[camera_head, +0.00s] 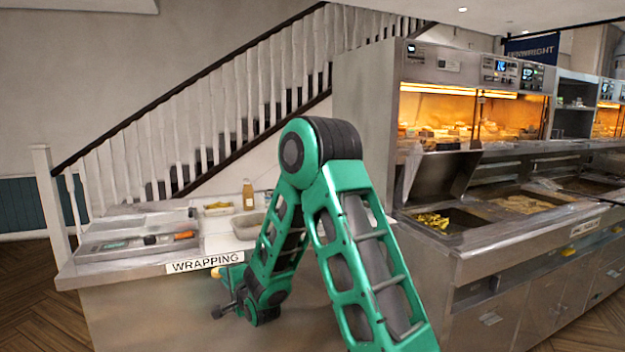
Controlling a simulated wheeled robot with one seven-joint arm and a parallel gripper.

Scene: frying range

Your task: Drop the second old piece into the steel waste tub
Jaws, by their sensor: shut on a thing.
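My gripper (224,292) hangs low at the end of my green arm, in front of the wrapping counter's front panel and below its top edge. It points left and is shut on a piece, which is too small and too covered to make out clearly. A grey steel tub (247,227) sits on the wrapping counter, partly behind my arm. I cannot tell whether it is the waste tub. My gripper is lower than this tub and apart from it. The tub's inside is barely visible.
The wrapping counter (215,240) also carries a small tray (216,209) with yellowish food, a bottle (248,195) and a wrapping machine (138,243). The frying range (520,245) with its open wells stands right. A heated display (470,115) is above it. Wooden floor shows at lower left.

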